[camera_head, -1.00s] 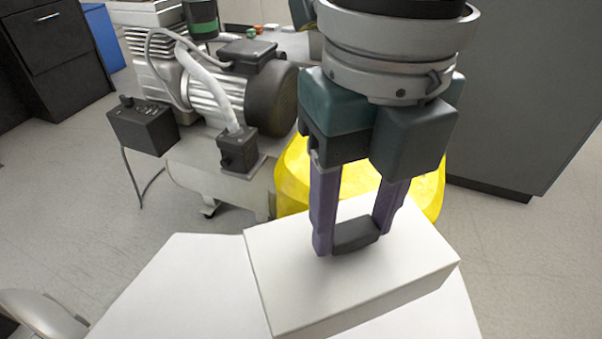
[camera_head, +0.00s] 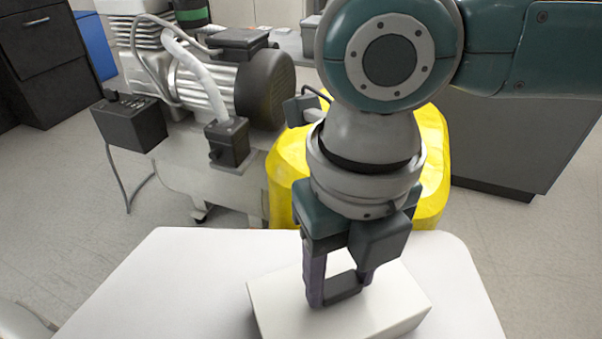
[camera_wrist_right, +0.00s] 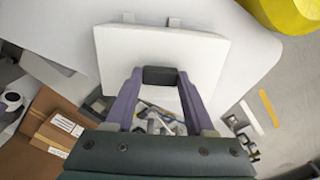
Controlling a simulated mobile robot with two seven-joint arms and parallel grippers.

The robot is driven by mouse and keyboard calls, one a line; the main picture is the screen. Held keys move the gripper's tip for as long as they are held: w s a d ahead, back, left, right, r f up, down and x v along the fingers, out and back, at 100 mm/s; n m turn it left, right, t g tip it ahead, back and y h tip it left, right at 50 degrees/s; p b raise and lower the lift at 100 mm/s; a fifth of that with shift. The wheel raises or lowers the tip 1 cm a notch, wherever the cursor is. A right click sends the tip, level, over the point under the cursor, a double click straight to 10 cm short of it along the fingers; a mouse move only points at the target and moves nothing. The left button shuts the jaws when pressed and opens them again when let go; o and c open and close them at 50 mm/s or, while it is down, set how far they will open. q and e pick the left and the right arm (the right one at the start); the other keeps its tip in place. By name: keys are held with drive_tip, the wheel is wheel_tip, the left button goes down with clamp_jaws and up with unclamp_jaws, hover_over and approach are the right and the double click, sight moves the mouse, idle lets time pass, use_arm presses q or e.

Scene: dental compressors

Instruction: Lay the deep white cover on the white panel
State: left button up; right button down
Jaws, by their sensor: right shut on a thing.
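The deep white cover (camera_head: 391,309) is a box-like white piece with a dark handle (camera_head: 343,287) on top. My right gripper (camera_head: 340,293) is shut on this handle, pointing down. In the right wrist view the cover (camera_wrist_right: 205,58) spreads beyond the fingers, and the gripper (camera_wrist_right: 160,80) grips the dark handle. The white panel (camera_head: 190,275) is the broad flat white surface below the cover. I cannot tell whether the cover touches it or hangs just above. The cover's near end is cut off by the picture's lower edge. My left gripper is not in view.
A compressor (camera_head: 215,100) with a dark motor stands behind the panel at left. A yellow object (camera_head: 285,175) stands just behind the panel's far edge. A grey cabinet (camera_head: 520,140) is at right. In the right wrist view, cardboard boxes (camera_wrist_right: 50,125) lie at lower left.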

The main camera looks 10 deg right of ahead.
drive_tip(key=shift+f, duration=0.15)
drive_tip(key=shift+c, duration=1.3)
unclamp_jaws()
